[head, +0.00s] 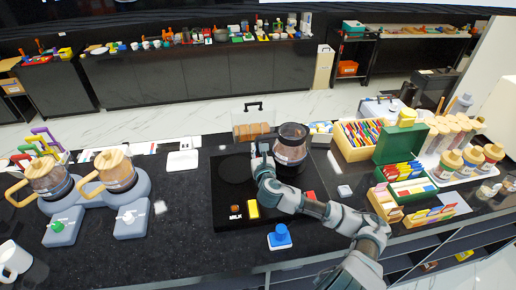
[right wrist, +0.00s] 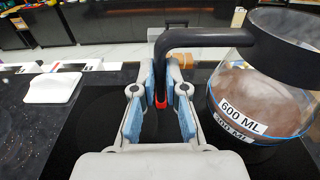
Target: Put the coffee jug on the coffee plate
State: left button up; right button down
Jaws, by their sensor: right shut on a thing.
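A coffee jug (head: 291,150) with a dark rim, dark contents and a "600 ML" label is at the back right of a black hot plate (head: 221,215). The jug also shows at the right of the right wrist view (right wrist: 262,100), with its black handle (right wrist: 200,38) running left. My right gripper (head: 262,152) is shut on the handle; its fingers (right wrist: 161,85) meet around the handle's lower end. The plate has a ring at left and a "MILK" label. I cannot tell whether the jug's base touches the plate. My left gripper is not in view.
Two wooden-lidded jugs (head: 48,178) stand on grey bases at the left. A clear box with brown rolls (head: 252,131) is behind the plate. A blue knob (head: 280,237) is in front. Tea boxes (head: 360,138) and jars crowd the right. The counter left of the plate is mostly clear.

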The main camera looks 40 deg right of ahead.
jog(key=shift+f, duration=0.45)
dwell(0.6)
jog(key=c, duration=1.4)
grip_release()
jog(key=shift+s+a, duration=0.1)
jog(key=shift+o, duration=0.2)
jog(key=shift+w+f+b, duration=0.25)
jog(key=shift+f+b, duration=0.05)
jog(key=shift+b, duration=0.05)
jog(key=shift+w+d+f, duration=0.3)
jog(key=shift+w+d, duration=0.05)
jog(key=shift+w+d+f, duration=0.1)
jog(key=shift+w+f, duration=0.05)
jog(key=shift+w+d+f, duration=0.15)
jog(key=shift+w+f, duration=0.05)
jog(key=shift+b, duration=0.3)
